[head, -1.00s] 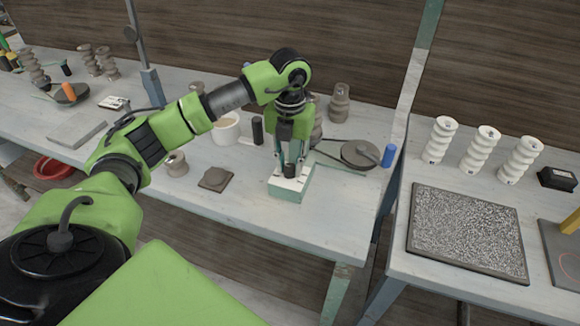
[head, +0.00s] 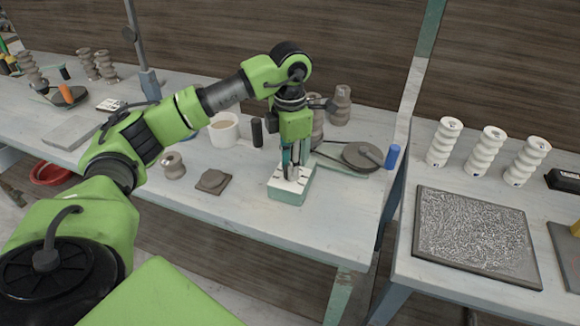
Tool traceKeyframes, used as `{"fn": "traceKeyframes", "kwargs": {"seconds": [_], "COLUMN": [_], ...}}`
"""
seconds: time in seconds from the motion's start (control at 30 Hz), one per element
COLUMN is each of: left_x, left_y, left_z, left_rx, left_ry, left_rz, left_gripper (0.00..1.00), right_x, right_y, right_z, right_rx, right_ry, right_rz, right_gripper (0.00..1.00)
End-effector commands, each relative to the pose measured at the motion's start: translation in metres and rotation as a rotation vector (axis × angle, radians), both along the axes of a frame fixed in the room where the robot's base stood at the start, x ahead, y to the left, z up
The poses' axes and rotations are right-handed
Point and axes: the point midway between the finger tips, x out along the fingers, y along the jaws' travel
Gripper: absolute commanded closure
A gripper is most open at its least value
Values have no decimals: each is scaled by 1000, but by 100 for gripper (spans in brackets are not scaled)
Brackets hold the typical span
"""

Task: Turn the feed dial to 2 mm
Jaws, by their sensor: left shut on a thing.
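A small green box with a pale top plate (head: 305,190) stands near the front edge of the left table; the feed dial appears to sit on this top plate. My left gripper (head: 292,172) points straight down at the plate, its fingers closed together on the dial. The fingers cover most of the dial, so its pointer and the marks around it cannot be read. My right gripper is out of view.
A white cup (head: 223,130), a dark cylinder (head: 257,132), a brown slab (head: 213,181) and a spool (head: 173,166) stand left of the box. A round disc (head: 362,155) and a blue cylinder (head: 392,157) are to its right. A speckled mat (head: 480,235) lies on the right table.

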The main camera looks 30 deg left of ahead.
Motion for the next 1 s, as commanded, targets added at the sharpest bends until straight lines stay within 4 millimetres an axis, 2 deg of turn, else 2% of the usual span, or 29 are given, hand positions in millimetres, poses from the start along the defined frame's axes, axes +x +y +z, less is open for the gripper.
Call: {"fn": "traceKeyframes", "kwargs": {"seconds": [0.33, 0.87, 0.9, 0.93, 1.0], "left_x": [0, 1, 1, 1, 1], "left_y": [0, 0, 0, 0, 0], "left_z": [0, 1, 1, 1, 1], "left_rx": [0, 0, 0, 0, 0], "left_ry": [-1, -2, -2, -2, -2], "left_rz": [-134, -154, -154, -154, -154], "left_gripper": [98, 98, 69, 62, 60], "right_x": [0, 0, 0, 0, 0], "right_y": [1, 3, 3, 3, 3], "right_z": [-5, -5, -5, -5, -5], "right_rx": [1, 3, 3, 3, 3], "right_ry": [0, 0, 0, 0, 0], "right_rz": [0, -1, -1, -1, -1], "right_gripper": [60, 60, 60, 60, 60]}}
